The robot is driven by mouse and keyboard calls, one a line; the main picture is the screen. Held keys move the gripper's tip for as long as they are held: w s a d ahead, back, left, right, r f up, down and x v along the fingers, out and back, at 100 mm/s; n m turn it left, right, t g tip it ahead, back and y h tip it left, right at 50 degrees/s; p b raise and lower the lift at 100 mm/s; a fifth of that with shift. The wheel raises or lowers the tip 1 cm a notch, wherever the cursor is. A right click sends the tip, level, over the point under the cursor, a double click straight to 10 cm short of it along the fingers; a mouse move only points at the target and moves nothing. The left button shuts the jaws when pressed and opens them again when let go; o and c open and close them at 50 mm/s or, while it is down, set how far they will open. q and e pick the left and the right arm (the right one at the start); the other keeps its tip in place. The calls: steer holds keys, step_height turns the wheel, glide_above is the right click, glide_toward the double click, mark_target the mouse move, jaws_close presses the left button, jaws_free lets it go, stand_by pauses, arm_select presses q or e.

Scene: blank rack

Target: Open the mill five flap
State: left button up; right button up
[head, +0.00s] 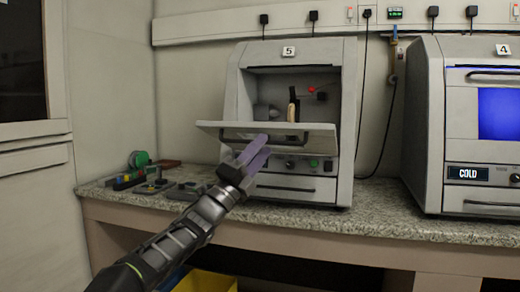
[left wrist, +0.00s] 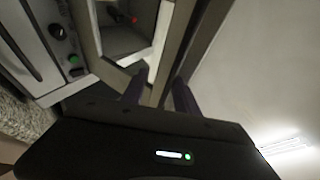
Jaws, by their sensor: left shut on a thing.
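Mill five (head: 348,110) is a grey cabinet with the number 5 on top, standing on the stone counter. Its flap (head: 318,130) is tipped down and out towards me, so the chamber above it is open to view. The flap's dark handle (head: 290,138) runs along its outer side. My left gripper (head: 262,148) reaches up from below and is shut on the handle; the fingers partly cover it. In the left wrist view my left gripper's two purple fingers (left wrist: 160,92) stand on either side of a bar at the flap. My right gripper is not in view.
Inside the chamber are a pale upright piece (head: 293,108) and a red knob (head: 312,90). Below the flap are buttons and a drawer (head: 290,187). A second machine (head: 425,120), number 4, stands at right. Small parts (head: 150,180) lie on the counter at left.

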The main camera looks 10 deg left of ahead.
arm_select(q)
steer(key=shift+r, duration=0.1)
stand_by(0.4)
steer(key=shift+s, duration=0.1)
steer(key=v, duration=0.7)
steer(key=shift+s+f, duration=0.25)
steer(key=shift+f, duration=0.05)
steer(key=shift+a, duration=0.15)
